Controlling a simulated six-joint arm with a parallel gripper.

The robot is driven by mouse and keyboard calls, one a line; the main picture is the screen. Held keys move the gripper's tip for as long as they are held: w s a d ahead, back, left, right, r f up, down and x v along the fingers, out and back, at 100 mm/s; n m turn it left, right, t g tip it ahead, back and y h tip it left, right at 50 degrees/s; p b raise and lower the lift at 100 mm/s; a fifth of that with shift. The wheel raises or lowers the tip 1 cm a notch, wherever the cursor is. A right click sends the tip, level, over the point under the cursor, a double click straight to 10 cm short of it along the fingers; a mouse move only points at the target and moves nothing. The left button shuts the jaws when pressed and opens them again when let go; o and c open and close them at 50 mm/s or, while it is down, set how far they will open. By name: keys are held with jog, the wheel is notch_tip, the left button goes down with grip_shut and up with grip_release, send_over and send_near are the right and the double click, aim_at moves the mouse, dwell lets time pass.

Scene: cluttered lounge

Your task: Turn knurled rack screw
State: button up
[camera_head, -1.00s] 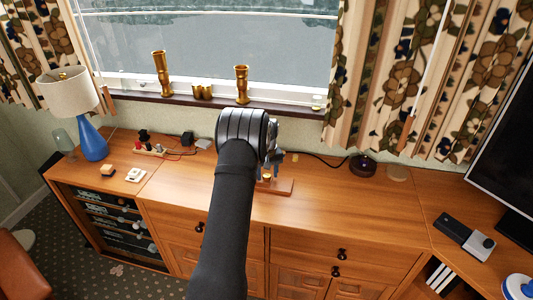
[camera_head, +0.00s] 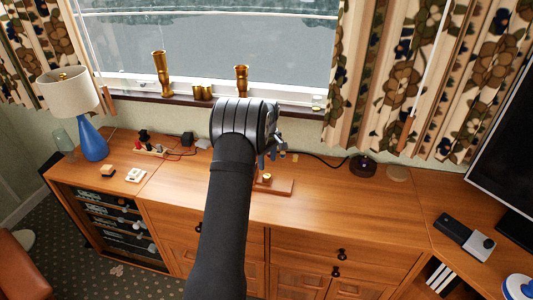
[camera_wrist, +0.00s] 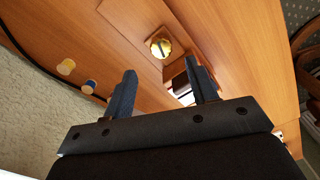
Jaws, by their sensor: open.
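The knurled rack screw is a round brass knob with a dark slot (camera_wrist: 160,44), set on a wooden plate (camera_wrist: 130,22). In the head view the screw (camera_head: 267,177) stands on its plate (camera_head: 284,187) on the wooden cabinet top, just below my gripper. My gripper (camera_head: 273,154) is partly hidden behind my wrist there. In the wrist view my gripper (camera_wrist: 160,70) is open, with two dark blue fingers apart. The screw lies beyond the fingertips, apart from both and roughly in line with the gap.
A yellow-ended peg (camera_wrist: 66,67) and a blue-ended peg (camera_wrist: 89,87) are beside the left finger. A black cable (camera_head: 325,160) runs to a dark round object (camera_head: 363,166). A blue lamp (camera_head: 90,138) stands far left.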

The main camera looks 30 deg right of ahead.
notch_tip(320, 180, up, 11)
jog(key=s+a+f+m+t+h, duration=0.2)
jog(key=s+m, duration=0.4)
jog(key=m, duration=0.4)
jog(key=shift+s+a+m+t+h, duration=0.15)
jog(key=shift+a+m+t+h, duration=0.15)
jog(key=shift+a+t, duration=0.7)
jog(key=shift+a, duration=0.2)
jog(key=shift+c, duration=1.4)
jog(key=n, duration=0.2)
send_near(267, 176)
jog(key=x, duration=0.8)
jog(key=shift+f, duration=0.2)
